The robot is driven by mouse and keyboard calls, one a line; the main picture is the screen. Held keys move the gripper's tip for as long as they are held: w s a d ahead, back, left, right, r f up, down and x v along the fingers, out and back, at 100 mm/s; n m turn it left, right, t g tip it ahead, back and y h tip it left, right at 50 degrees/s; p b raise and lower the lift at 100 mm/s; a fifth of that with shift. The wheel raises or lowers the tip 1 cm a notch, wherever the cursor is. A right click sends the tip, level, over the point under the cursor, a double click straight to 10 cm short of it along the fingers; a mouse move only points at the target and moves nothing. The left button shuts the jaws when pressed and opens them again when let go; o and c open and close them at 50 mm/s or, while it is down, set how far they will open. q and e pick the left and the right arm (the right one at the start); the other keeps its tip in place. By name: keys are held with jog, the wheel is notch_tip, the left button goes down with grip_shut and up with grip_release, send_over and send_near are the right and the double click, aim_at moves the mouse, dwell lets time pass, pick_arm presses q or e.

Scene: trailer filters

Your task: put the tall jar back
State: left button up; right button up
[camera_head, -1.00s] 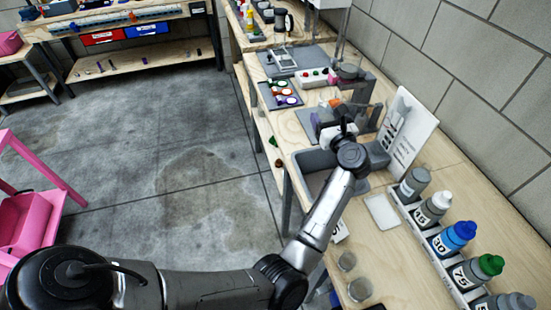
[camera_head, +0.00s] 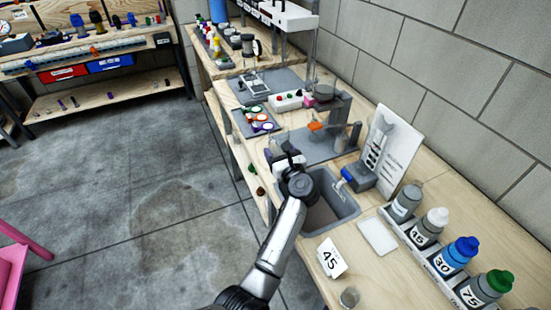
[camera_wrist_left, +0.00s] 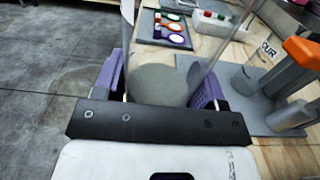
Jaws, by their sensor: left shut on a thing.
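My left gripper (camera_head: 283,154) is over the front edge of the bench, just beyond the sink. In the left wrist view, its purple fingers (camera_wrist_left: 158,88) are shut on a clear, tall-walled vessel that looks like the tall jar (camera_wrist_left: 160,82). Its walls rise out of the picture and a grey round area shows between the fingers. I cannot tell whether that is its contents or its base. In the head view the arm and gripper mostly hide the jar. My right gripper is not in view.
The grey sink (camera_head: 338,200) is right of my arm. Labelled bottles stand in a rack (camera_head: 435,262) at right; a white sign (camera_head: 391,150) leans by the wall. A grey mat (camera_head: 325,146) holds a stand with an orange part.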

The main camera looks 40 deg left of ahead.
pick_arm(q)
jog(key=shift+f, duration=0.3)
notch_tip(320, 180, down, 3)
jog(key=shift+f+b, duration=0.1)
jog(key=shift+b, duration=1.15)
jog(key=shift+s+f, duration=0.1)
jog(key=shift+f, duration=0.15)
jog(key=shift+r, duration=0.1)
jog(key=shift+f, duration=0.2)
jog(key=o, duration=1.2)
